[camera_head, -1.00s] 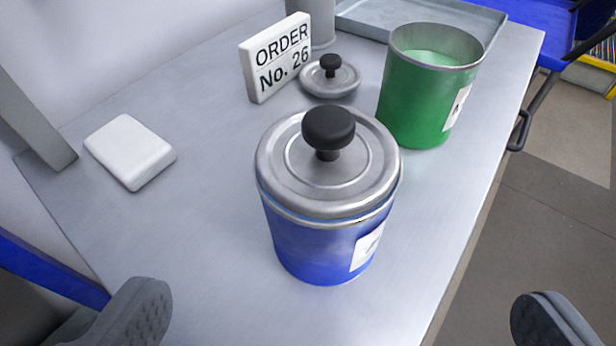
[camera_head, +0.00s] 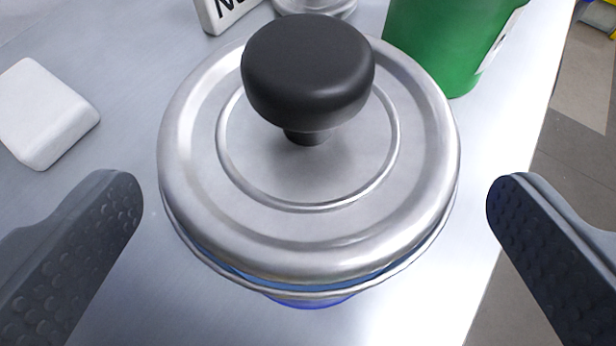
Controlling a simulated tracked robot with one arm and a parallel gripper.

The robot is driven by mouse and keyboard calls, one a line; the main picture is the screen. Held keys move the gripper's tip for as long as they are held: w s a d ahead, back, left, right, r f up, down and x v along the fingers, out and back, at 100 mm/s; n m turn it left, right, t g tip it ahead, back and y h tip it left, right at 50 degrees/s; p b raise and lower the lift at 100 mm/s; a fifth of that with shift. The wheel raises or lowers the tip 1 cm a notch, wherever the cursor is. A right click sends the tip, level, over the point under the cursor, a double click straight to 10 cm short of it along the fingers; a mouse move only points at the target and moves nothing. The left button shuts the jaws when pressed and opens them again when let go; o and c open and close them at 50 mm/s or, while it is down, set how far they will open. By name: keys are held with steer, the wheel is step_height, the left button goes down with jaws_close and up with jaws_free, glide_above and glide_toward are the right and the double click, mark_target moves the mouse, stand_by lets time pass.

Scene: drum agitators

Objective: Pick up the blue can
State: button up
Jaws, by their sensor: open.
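The blue can (camera_head: 312,301) stands upright on the grey metal table, seen from above. Its silver lid (camera_head: 205,150) with a black knob (camera_head: 308,70) covers it and hides nearly all of the blue body. My gripper (camera_head: 314,200) is open, with one dark studded finger to the left of the can and one to the right. Gaps show between both fingers and the lid, so neither appears to touch it. How high the fingertips are relative to the can's body is hard to tell.
A green can (camera_head: 445,45) stands close behind the blue can at the right. A white block (camera_head: 42,112) lies at the left. An order sign (camera_head: 222,12) and a second lid (camera_head: 315,8) are at the back, partly cut off. The table's right edge drops to the floor.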

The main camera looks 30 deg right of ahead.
steer(key=x, duration=0.4)
steer(key=shift+a+f, duration=0.2)
steer(key=shift+f, duration=0.05)
steer(key=shift+w+d, duration=0.15)
steer(key=shift+d, duration=0.05)
steer(key=shift+c, duration=0.3)
steer(key=c, duration=1.3)
